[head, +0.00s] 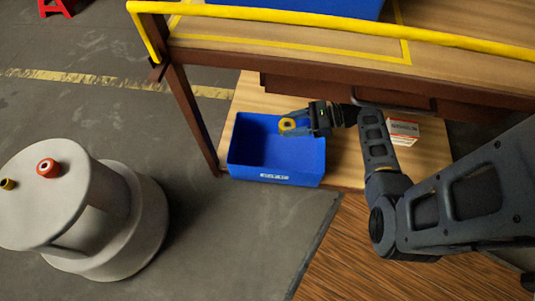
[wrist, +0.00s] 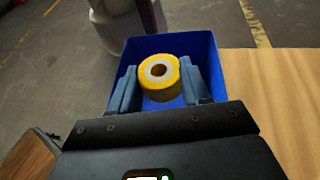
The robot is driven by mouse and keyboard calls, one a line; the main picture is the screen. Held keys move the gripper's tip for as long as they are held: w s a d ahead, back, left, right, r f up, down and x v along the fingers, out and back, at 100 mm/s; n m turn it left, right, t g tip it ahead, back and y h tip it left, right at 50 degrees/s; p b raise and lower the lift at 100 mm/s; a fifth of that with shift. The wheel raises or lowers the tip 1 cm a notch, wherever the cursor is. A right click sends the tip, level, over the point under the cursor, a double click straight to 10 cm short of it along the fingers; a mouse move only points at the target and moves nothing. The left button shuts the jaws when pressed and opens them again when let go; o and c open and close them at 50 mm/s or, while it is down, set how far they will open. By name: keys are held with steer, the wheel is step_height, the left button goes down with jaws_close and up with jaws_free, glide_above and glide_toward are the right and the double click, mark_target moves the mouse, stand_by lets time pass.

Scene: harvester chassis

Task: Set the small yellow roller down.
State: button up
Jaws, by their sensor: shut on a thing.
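The small yellow roller (wrist: 158,77) has a pale ring around a dark centre hole. My gripper (wrist: 157,88) is shut on it, with one finger on each side. In the head view the roller (head: 288,125) shows at the tip of my gripper (head: 294,126), over the right part of a blue bin (head: 275,179). The bin stands on the lower wooden shelf. In the wrist view the bin (wrist: 203,45) lies behind and around the roller. I cannot tell how far the roller is above the bin floor. The visible bin floor is bare.
The upper shelf with a yellow rail (head: 330,22) overhangs the lower shelf (head: 345,150). A brown post (head: 192,115) stands left of the bin. A white-and-red box (head: 403,131) lies behind my arm. A round grey stand (head: 75,215) at left bears a red roller (head: 48,168) and another small yellow piece (head: 8,184).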

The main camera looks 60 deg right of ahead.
steer(key=shift+w+a+f+b, duration=1.2)
steer(key=shift+a+f, duration=0.2)
steer(key=shift+f, duration=0.4)
steer(key=shift+w+a+f+b, duration=1.15)
steer(key=shift+w+a+f, duration=0.2)
steer(key=shift+f, duration=0.4)
steer(key=shift+w+a+f+b, duration=1.2)
steer(key=shift+a+f, duration=0.2)
steer(key=shift+f, duration=0.4)
steer(key=shift+f, duration=0.1)
steer(key=shift+f, duration=0.35)
steer(key=shift+f, duration=0.15)
steer(key=o, duration=1.3)
steer(key=shift+c, duration=0.2)
